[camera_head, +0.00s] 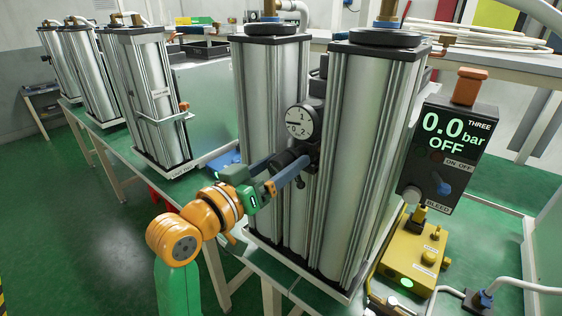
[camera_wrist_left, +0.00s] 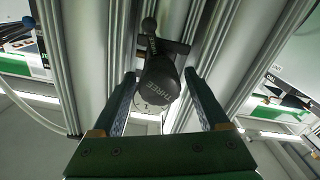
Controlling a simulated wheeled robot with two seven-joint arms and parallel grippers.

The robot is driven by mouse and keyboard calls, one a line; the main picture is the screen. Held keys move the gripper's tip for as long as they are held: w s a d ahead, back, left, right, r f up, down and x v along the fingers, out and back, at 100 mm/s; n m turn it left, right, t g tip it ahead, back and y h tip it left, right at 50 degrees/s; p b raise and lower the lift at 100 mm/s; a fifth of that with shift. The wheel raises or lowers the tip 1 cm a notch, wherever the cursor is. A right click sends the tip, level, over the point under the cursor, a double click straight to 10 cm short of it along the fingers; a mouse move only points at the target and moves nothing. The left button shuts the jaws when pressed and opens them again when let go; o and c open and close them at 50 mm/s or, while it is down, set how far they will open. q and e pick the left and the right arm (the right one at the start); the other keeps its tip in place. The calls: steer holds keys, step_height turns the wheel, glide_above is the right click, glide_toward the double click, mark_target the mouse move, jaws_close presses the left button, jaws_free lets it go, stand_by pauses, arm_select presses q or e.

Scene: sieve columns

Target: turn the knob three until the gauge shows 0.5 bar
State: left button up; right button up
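The knob three (camera_head: 283,158) is a dark round knob on the column assembly below the round white gauge (camera_head: 301,121). In the left wrist view, the knob (camera_wrist_left: 160,80) shows its label "THREE", upside down. The gauge's needle is too small to read with certainty. The display box (camera_head: 450,147) labelled "THREE" reads 0.0 bar and OFF. My left gripper (camera_head: 278,171) reaches the knob, with its blue fingers on either side. In the left wrist view, the gripper (camera_wrist_left: 160,92) is open, with small gaps visible beside the knob. My right gripper is not in view.
Tall metal columns (camera_head: 372,150) stand close to both sides of the knob. A yellow box (camera_head: 413,257) sits at the lower right, below the display. More columns (camera_head: 150,95) stand on the green table at left.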

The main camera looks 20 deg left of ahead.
arm_select(q)
jaws_close()
steer(key=shift+m, duration=0.3)
steer(key=m+p, duration=0.1)
steer(key=m, duration=0.2)
steer(key=shift+r+m, duration=0.1)
steer(key=shift+m, duration=0.3)
steer(key=shift+d+m+p, duration=0.1)
steer(key=shift+m+p, duration=0.6)
steer(key=shift+m, duration=1.5)
steer(key=shift+o, duration=1)
jaws_free()
